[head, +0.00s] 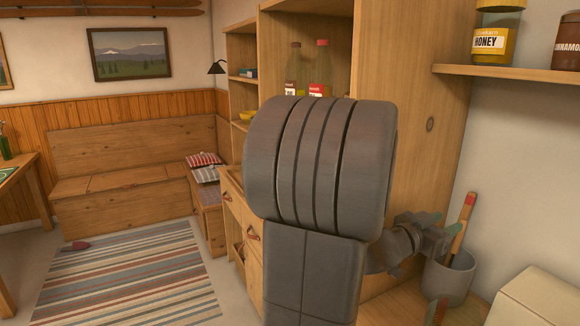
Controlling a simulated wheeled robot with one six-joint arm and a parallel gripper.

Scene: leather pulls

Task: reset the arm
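My arm's large grey links fill the middle of the head view and hide much of what lies behind them. My gripper (432,238) shows only in part, to the right of the big link, small and dark. It is beside the rim of a grey cup (449,278) and appears to overlap it in the picture. I cannot tell whether they touch. I cannot make out its fingertips well enough to tell open from shut, and I see nothing clearly held.
A wooden stick with a red end (462,226) stands in the cup. A pale box (535,298) is at the lower right. A shelf (510,72) above holds a honey jar (497,32). The wooden cabinet (420,110) stands close behind my arm. The striped rug (130,275) is mostly clear.

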